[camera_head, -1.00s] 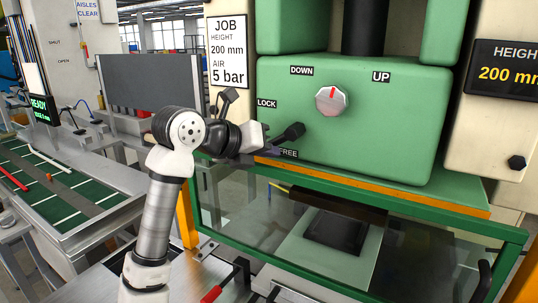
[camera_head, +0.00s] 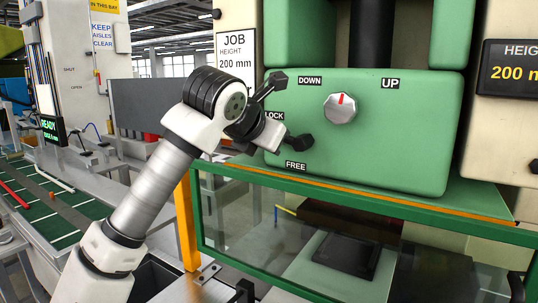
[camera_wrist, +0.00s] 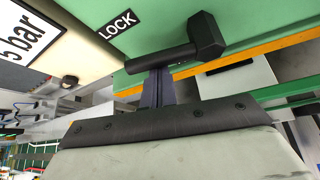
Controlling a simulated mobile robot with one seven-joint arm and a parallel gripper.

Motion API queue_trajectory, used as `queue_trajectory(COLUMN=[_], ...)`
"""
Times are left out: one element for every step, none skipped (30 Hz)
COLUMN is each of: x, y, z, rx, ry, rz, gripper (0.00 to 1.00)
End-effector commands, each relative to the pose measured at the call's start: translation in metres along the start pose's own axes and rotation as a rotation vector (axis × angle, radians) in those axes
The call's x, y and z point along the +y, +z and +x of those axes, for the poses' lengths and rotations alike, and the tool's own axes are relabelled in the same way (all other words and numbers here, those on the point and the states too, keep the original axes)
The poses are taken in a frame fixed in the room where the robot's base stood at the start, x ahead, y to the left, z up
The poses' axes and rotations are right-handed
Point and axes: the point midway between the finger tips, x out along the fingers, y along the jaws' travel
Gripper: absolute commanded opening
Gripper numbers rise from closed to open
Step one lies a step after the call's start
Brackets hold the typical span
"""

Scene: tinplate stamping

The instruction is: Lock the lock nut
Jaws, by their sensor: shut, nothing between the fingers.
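The lock nut lever is a black bar with a hexagonal knob (camera_head: 298,142) on the front of the green press slide, between the LOCK label (camera_head: 274,115) and the FREE label (camera_head: 296,165). Its knob points right, just above FREE. In the wrist view the lever (camera_wrist: 205,40) crosses the top, with LOCK beside it. My gripper (camera_wrist: 158,84) is shut and empty, its dark fingers reaching the bar near its left end. They appear against the bar, but contact is hard to tell. In the head view my wrist hides the fingertips and the lever's inner end.
A round grey dial (camera_head: 341,108) with a red mark sits under DOWN and UP. A clear guard with a green frame (camera_head: 350,222) stands below the slide, with an orange strip along its top. A conveyor (camera_head: 45,205) lies at the left.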

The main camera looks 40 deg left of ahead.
Motion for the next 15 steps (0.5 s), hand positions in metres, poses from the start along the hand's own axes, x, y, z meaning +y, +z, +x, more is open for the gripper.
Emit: queue_trajectory(x=[-0.0001, 0.0001, 0.0002, 0.0002, 0.0002, 0.0003, 0.0003, 0.0004, 0.0004, 0.0005, 0.0005, 0.0005, 0.0005, 0.0006, 0.0006], y=[0.0008, 0.0014, 0.0024, 0.0031, 0.0036, 0.0041, 0.0044, 0.0048, 0.0052, 0.0055, 0.0058, 0.0061, 0.0062, 0.0064, 0.0065], z=[-0.0007, -0.001, -0.0015, -0.0018, -0.0021, -0.0023, -0.0024, -0.0026, -0.0028, -0.003, -0.0031, -0.0033, -0.0034, -0.0035, -0.0035], rx=[-0.003, -0.003, -0.003, -0.002, -0.002, -0.002, -0.002, -0.002, -0.002, -0.002, -0.002, -0.002, -0.002, -0.002, -0.002], ry=[0.014, 0.021, 0.029, 0.034, 0.038, 0.043, 0.046, 0.049, 0.052, 0.054, 0.056, 0.057, 0.058, 0.059, 0.059], rz=[0.021, 0.031, 0.045, 0.055, 0.063, 0.072, 0.078, 0.082, 0.088, 0.092, 0.095, 0.098, 0.1, 0.101, 0.102], gripper=[0.0, 0.0, 0.0, 0.0, 0.0, 0.0, 0.0, 0.0, 0.0, 0.0, 0.0, 0.0, 0.0, 0.0, 0.0])
